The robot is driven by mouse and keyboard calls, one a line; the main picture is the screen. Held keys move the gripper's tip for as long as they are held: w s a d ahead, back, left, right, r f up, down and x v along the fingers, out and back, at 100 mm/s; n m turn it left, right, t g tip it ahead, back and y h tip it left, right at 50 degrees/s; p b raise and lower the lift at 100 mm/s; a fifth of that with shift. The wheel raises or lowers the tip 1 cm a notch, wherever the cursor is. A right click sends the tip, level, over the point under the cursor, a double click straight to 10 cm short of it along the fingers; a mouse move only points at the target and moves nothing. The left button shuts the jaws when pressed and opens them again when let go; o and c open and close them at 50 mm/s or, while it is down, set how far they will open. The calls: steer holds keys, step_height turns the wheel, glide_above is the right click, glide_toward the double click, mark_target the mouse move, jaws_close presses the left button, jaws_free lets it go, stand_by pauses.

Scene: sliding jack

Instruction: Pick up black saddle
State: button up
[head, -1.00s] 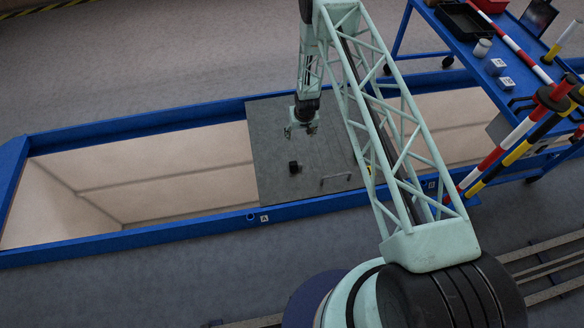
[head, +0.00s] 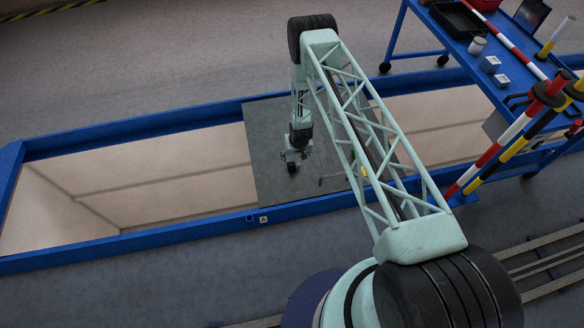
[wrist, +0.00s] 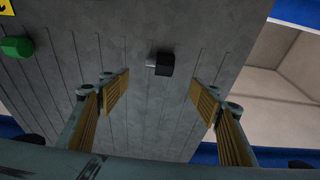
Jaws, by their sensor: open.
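The black saddle (head: 292,168) is a small dark block on the grey plate (head: 262,160) over the blue-framed pit. In the wrist view the saddle (wrist: 160,65) lies on the grooved grey surface, with a short lighter grey part at its left. My gripper (head: 294,155) is just above the plate, close to the saddle in the head view. In the wrist view my gripper (wrist: 160,98) is open, its two yellow-ribbed fingers wide apart. The saddle shows beyond the fingertips, roughly centred between them. Nothing is between the fingers.
A green block (wrist: 17,47) sits on the plate at the left of the wrist view. A handle (head: 330,178) is on the plate near my arm. The blue pit frame (head: 130,235) surrounds the plate. A blue trolley (head: 470,45) and striped posts (head: 500,140) stand at the right.

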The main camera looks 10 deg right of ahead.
mark_target(294, 164)
steer(key=shift+f, duration=0.15)
steer(key=b+x, duration=0.2)
steer(key=x, duration=0.6)
steer(key=shift+f, duration=0.15)
stand_by(0.4)
steer(key=shift+b+x, duration=1.15)
steer(key=shift+x, duration=1.5)
steer(key=shift+w+d, duration=0.1)
steer(key=shift+d, duration=0.05)
steer(key=c, duration=1.1)
